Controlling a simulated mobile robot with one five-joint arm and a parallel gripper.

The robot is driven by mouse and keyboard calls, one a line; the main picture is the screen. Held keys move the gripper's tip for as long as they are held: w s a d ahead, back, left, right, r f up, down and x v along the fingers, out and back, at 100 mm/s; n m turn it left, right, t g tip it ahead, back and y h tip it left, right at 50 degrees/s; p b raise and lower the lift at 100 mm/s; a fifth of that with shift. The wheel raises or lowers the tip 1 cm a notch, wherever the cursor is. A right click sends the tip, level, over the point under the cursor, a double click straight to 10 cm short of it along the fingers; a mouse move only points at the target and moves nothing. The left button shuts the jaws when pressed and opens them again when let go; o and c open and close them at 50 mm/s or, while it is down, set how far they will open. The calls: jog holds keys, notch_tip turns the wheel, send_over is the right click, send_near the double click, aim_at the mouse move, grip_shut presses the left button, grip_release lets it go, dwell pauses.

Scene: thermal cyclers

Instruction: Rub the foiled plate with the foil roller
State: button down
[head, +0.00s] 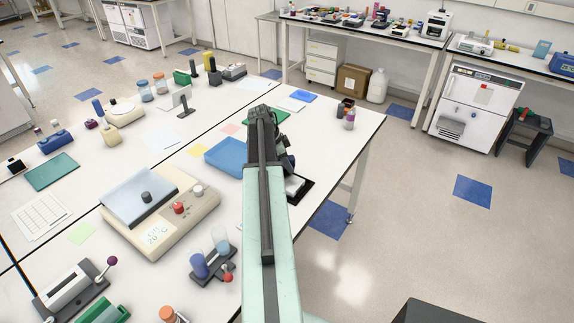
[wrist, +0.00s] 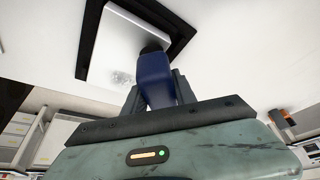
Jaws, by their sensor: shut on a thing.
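My gripper (wrist: 158,92) is shut on the blue handle of the foil roller (wrist: 156,72) in the wrist view. The roller's dark head lies over the edge of the foiled plate (wrist: 118,50); I cannot tell whether it touches. The plate is pale, with a grey speckled patch near the roller, and sits in a black frame (wrist: 186,30). In the head view the plate (head: 295,185) shows just right of my arm, on the dark frame (head: 304,193) near the table's right edge. My arm partly hides the plate and roller there.
A blue pad (head: 226,156) lies left of my arm. A hot plate device (head: 165,225) and a tube holder (head: 212,264) stand nearer. Small bottles (head: 347,115) stand at the far right corner. Open floor lies right of the table (head: 345,140).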

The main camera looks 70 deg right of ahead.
aim_at(291, 157)
jog(key=shift+r+p, duration=2.75)
jog(key=shift+r, duration=0.2)
notch_tip(291, 157, up, 3)
jog(key=p, duration=0.3)
jog(key=shift+r, duration=0.1)
